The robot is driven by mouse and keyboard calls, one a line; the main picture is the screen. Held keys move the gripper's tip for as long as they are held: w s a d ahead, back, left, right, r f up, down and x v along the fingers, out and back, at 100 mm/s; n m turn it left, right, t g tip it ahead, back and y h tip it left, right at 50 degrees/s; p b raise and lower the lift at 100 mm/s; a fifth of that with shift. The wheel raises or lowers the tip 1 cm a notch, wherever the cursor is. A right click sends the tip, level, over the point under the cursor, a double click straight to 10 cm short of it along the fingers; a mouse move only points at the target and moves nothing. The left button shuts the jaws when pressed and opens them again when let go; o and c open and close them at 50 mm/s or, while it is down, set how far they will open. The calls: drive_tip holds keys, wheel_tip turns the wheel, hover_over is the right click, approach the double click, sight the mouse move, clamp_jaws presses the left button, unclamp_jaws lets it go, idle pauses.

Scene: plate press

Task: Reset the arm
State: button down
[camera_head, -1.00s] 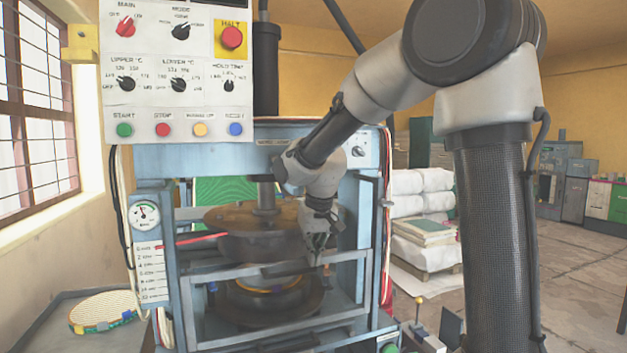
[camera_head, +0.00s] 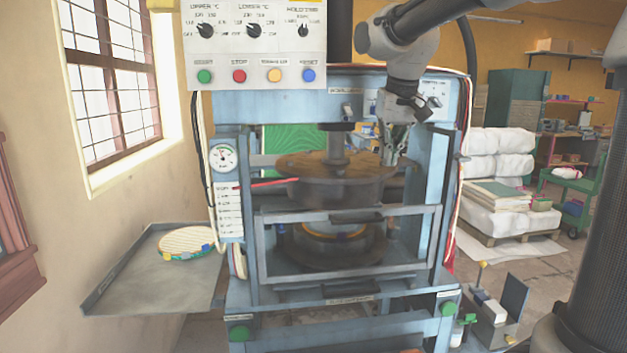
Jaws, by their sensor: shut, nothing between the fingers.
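My gripper (camera_head: 391,158) hangs pointing down in front of the upper right part of the blue plate press (camera_head: 228,300). Its fingers look together, with nothing seen between them. My arm comes in from the upper right. The round upper die (camera_head: 330,180) is raised on its shaft, apart from the lower die (camera_head: 340,255). A yellowish ring shows on the lower die. The barred guard frame (camera_head: 345,216) stands across the front of the press. I cannot tell whether the gripper touches the press.
A control panel (camera_head: 258,50) with knobs and coloured buttons hangs at the upper left. A grey side tray (camera_head: 150,290) at the left bears a round woven item (camera_head: 187,243). White sacks (camera_head: 497,165) are stacked at the right. A small lever box (camera_head: 490,308) stands at the lower right.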

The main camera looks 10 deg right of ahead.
drive_tip(key=s+d+f, duration=0.3)
drive_tip(key=s, duration=0.5)
drive_tip(key=s+d+f, duration=0.3)
drive_tip(key=s+f, duration=0.1)
drive_tip(key=s, duration=0.5)
drive_tip(key=s+d+f+t, duration=0.1)
drive_tip(key=s+d+f, duration=0.2)
drive_tip(key=s, duration=0.5)
drive_tip(key=shift+s+d+f, duration=0.15)
drive_tip(key=shift+f, duration=0.15)
